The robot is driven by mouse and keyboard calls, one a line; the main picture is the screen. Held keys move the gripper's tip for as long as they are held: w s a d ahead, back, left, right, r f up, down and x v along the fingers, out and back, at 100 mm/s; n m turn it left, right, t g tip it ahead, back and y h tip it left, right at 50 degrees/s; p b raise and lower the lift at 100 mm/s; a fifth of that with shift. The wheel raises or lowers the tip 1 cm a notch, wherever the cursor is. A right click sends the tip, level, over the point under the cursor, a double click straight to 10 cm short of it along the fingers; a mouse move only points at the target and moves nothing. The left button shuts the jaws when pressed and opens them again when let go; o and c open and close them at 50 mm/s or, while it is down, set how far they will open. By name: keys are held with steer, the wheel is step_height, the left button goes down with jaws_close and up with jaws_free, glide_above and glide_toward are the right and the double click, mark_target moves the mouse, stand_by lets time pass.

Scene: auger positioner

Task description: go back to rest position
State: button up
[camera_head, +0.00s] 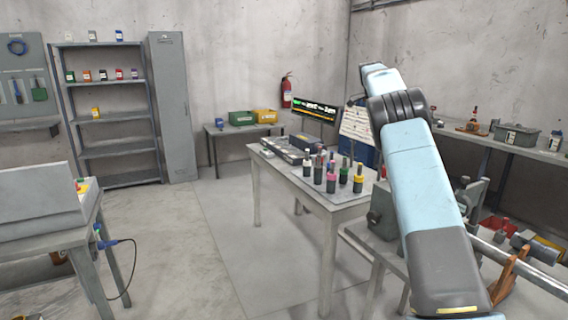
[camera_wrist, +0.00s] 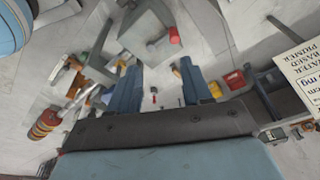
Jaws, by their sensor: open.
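My gripper (camera_wrist: 160,68) shows in the wrist view. Its two blue fingers stand wide apart with nothing held between them. In the head view my arm rises from the lower right and bends away at the top, and the gripper itself cannot be made out there. Below the fingers in the wrist view is a grey machine block (camera_wrist: 140,38) with a red knob (camera_wrist: 174,35). An auger-like rod with a red and yellow end (camera_wrist: 44,123) lies at the left, apart from my fingers.
A table (camera_head: 330,207) with several bottle-like tools stands in the middle. A grey machine (camera_head: 384,212) sits on a bench at the right, beside my arm. A shelf (camera_head: 115,115) and a workbench (camera_head: 40,236) are at the left. The floor (camera_head: 185,265) between them is clear.

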steer(key=s+r+n+t+y, duration=0.1)
steer(key=s+r+n, duration=0.3)
steer(key=s+r, duration=0.65)
steer(key=s+a+r+n+t+y, duration=0.1)
steer(key=s+a+n, duration=0.1)
steer(key=s, duration=0.7)
steer(key=s+a+r+n+t, duration=0.1)
steer(key=s+a+n, duration=0.15)
steer(key=s, duration=0.65)
steer(key=s+a+f+n+t, duration=0.1)
steer(key=s+a+f+n, duration=0.1)
steer(key=s, duration=0.8)
steer(key=s+a+f+n, duration=0.3)
steer(key=s+f, duration=0.4)
steer(key=s, duration=0.3)
steer(key=s+a+f+n+t, duration=0.1)
steer(key=s+f+n, duration=0.4)
steer(key=s, duration=0.5)
steer(key=shift+s+a+t+y, duration=0.3)
steer(key=shift+a, duration=0.55)
steer(key=shift+c, duration=0.6)
steer(key=shift+s, duration=0.1)
